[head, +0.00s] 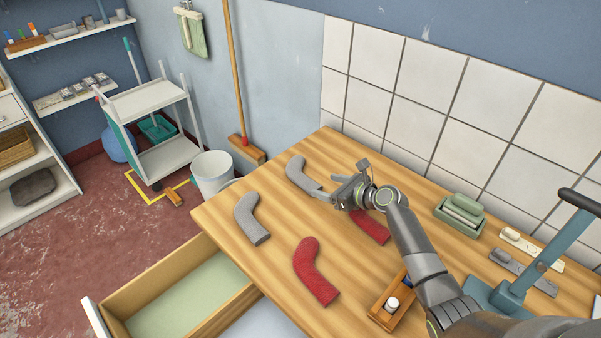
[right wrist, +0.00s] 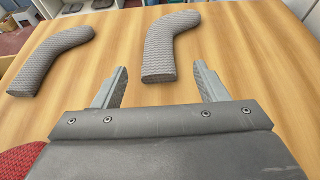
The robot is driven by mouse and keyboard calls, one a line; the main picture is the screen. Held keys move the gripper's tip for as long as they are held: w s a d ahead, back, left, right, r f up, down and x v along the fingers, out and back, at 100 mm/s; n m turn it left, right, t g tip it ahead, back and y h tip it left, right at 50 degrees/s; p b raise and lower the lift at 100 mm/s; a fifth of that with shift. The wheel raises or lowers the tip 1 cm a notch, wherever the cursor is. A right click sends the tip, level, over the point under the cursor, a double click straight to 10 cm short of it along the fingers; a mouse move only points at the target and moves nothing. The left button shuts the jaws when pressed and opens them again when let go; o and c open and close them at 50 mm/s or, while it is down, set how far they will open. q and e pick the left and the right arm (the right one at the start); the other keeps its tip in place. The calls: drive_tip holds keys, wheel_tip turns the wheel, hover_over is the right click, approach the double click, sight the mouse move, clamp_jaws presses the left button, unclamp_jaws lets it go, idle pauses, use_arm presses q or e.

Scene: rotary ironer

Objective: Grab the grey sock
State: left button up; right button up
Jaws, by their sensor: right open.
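A grey sock (head: 298,172) lies on the wooden table near its far edge, and it also shows in the right wrist view (right wrist: 162,45). A second grey sock (head: 250,218) lies nearer the left edge, and shows at the left in the right wrist view (right wrist: 55,58). My right gripper (head: 326,188) is open and empty at the near end of the far grey sock. In the right wrist view its fingertips (right wrist: 161,70) stand on either side of that end, with gaps showing. Whether they are at sock height I cannot tell. My left gripper is out of view.
A red sock (head: 314,272) lies at the front; another red sock (head: 372,228) is partly under my right arm. A small wooden box (head: 388,312), a green container (head: 459,212) and a blue stand (head: 530,270) are to the right. An open drawer (head: 180,290) juts out front left.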

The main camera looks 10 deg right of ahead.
sight(306, 180)
drive_tip(key=x, duration=0.3)
drive_tip(key=shift+w+a, duration=0.1)
drive_tip(key=shift+x, duration=0.8)
drive_tip(key=x, duration=0.3)
drive_tip(key=shift+a+r+b, duration=0.1)
drive_tip(key=shift+b, duration=0.3)
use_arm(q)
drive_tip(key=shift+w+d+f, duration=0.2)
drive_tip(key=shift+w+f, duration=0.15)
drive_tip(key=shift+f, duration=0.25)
use_arm(e)
drive_tip(key=shift+w+a+f, duration=0.25)
drive_tip(key=shift+w+a, duration=0.1)
drive_tip(key=shift+w, duration=0.2)
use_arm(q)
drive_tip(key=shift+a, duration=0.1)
use_arm(e)
drive_tip(key=c, duration=1.1)
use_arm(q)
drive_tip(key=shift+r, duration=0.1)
use_arm(e)
drive_tip(key=shift+o, duration=0.2)
drive_tip(key=shift+r, duration=0.1)
